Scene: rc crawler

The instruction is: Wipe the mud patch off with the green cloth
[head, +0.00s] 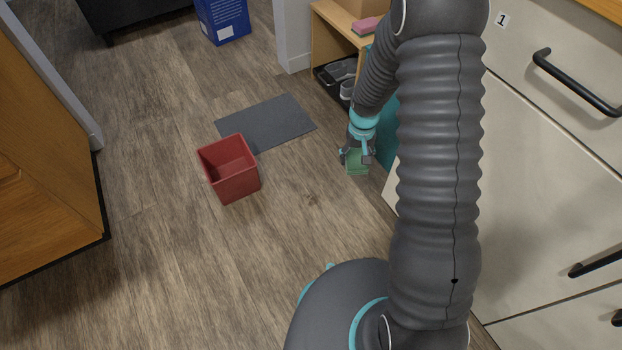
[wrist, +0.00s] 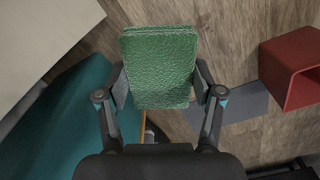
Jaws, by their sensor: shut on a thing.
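My gripper (head: 357,152) is shut on the green cloth (head: 357,166), above the wood floor beside the cream cabinets. In the wrist view the cloth (wrist: 160,65) is a folded, textured green pad between the two fingers of my gripper (wrist: 160,88). A small, faint brown mark (head: 311,199) lies on the floor in the head view, to the lower left of the cloth. It may be the mud patch, but it is too small to tell it from the wood grain. The cloth is apart from this mark.
A red open bin (head: 228,170) stands on the floor left of my gripper, by a grey mat (head: 268,122). A wooden shelf (head: 335,30) holds a pink sponge (head: 366,25), with shoes (head: 342,72) below. A teal object (head: 387,130) stands close right of my gripper. The left-centre floor is clear.

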